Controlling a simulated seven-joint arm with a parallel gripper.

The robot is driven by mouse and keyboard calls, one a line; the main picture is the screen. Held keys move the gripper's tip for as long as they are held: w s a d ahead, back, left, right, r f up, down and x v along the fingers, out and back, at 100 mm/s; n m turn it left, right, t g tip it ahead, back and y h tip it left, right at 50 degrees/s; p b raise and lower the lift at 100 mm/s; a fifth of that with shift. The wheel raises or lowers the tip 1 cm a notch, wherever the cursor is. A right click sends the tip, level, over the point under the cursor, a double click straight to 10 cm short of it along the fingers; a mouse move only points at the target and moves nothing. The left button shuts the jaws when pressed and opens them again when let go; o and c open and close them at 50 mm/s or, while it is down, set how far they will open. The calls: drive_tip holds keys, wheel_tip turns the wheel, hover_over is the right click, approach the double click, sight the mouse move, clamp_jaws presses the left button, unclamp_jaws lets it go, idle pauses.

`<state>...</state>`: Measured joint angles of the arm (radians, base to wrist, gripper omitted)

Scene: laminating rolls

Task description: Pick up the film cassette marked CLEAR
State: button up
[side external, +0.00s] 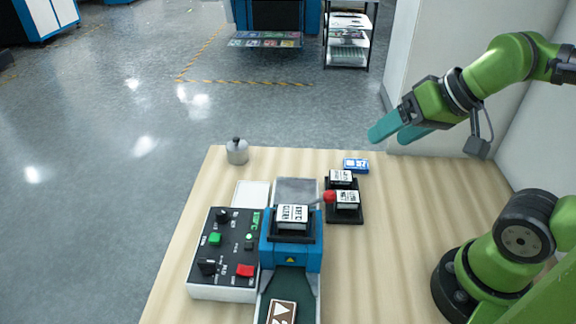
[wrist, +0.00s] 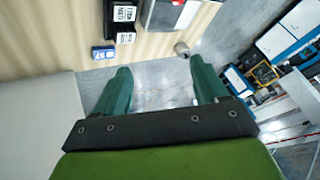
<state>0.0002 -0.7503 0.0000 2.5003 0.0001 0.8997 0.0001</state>
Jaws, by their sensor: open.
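Several black cassettes with white labels show in the side view. One cassette (side external: 293,215) sits on top of the blue laminating machine (side external: 278,256); the lower line of its label looks like CLEAR, but the print is small. Two others, a rear cassette (side external: 341,178) and a front cassette (side external: 347,197), sit in a black holder (side external: 351,215) to the right. Their labels are too small to read surely. A labelled cassette (wrist: 124,14) also shows at the wrist view's top edge. My gripper (side external: 388,136) is open and empty, above the table's far edge, away from the cassettes; its fingers (wrist: 160,65) frame bare floor.
A red knob (side external: 329,197) on a lever stands between the machine and the holder. A blue box (side external: 356,165) lies behind the holder. A control panel (side external: 225,245) and a metal weight (side external: 237,152) are on the left. The table's right side (side external: 420,230) is clear.

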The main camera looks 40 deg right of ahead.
wheel_tip(320, 180, up, 5)
drive_tip(key=n+g+h, duration=0.2)
drive_tip(key=n+g, duration=0.5)
drive_tip(key=n, duration=0.6)
hover_over(292, 213)
drive_tip(key=f, duration=1)
drive_tip(key=shift+w+d+f, duration=0.1)
drive_tip(key=shift+d+f, duration=0.1)
drive_tip(key=shift+f, duration=0.05)
drive_tip(key=shift+a+f, duration=0.2)
drive_tip(key=shift+f, duration=2.7)
drive_tip(key=c, duration=1.2)
drive_tip(key=shift+r, duration=0.15)
